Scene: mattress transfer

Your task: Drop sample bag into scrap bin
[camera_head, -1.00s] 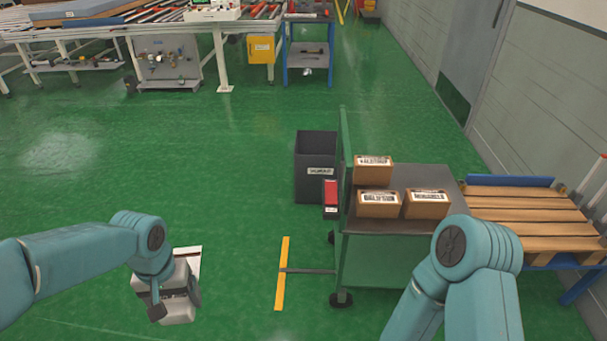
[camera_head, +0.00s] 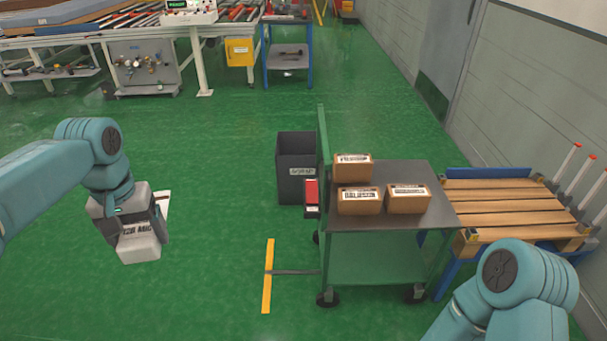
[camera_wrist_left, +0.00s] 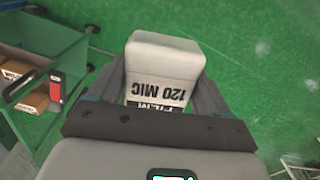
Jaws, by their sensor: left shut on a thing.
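My left gripper (camera_head: 136,228) is shut on the sample bag (camera_head: 139,246), a pale grey block-like bag with dark lettering, and holds it above the green floor at the left. In the left wrist view the bag (camera_wrist_left: 164,60) sits between the two dark fingers of my left gripper (camera_wrist_left: 168,90), its "120 MIC" print showing upside down. The scrap bin (camera_head: 297,187), dark grey and open-topped with a white label, stands on the floor right of and beyond the bag, clearly apart from it. My right arm shows at lower right, but its gripper is out of view.
A green cart (camera_head: 375,262) with several cardboard boxes (camera_head: 352,166) stands right beside the bin. A red case (camera_head: 312,193) hangs on the cart's left side. A wooden pallet stand (camera_head: 510,212) is at right. Floor between bag and bin is clear.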

